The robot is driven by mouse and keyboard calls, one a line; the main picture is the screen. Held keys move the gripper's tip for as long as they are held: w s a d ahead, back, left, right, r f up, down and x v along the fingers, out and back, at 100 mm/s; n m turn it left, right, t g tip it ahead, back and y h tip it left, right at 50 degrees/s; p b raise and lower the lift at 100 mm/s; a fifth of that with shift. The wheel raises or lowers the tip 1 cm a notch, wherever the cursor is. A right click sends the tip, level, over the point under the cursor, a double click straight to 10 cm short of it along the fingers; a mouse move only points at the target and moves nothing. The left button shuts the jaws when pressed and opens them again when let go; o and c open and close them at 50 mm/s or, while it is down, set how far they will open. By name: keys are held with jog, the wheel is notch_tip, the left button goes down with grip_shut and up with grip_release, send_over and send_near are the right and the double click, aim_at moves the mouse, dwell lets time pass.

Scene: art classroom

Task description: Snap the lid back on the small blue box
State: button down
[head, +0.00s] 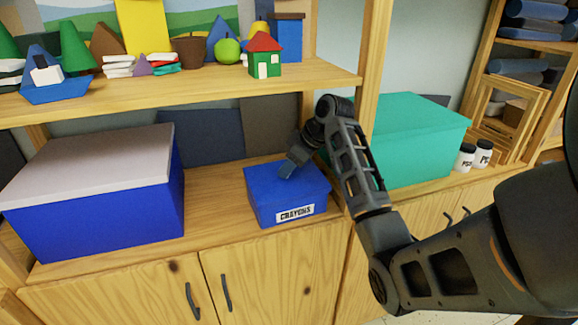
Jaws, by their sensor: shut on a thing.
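The small blue box (290,208) stands on the wooden cabinet top, with a white "CRAYONS" label (295,213) on its front. A blue lid (268,181) lies flat over its top. I cannot tell whether the lid is pressed fully down.
A large dark-blue box with a pale lid (95,160) stands to the left. A teal box (420,140) is right, behind my arm, near two white jars (474,156). A shelf (200,92) with toy blocks and a small house (265,56) overhangs the box.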

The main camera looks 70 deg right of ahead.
jog(key=shift+f, duration=1)
dwell(1.5)
jog(key=c, duration=0.7)
grip_release()
jog(key=shift+o, duration=0.4)
jog(key=o, duration=0.4)
jog(key=shift+o, duration=0.2)
jog(key=shift+r, duration=0.2)
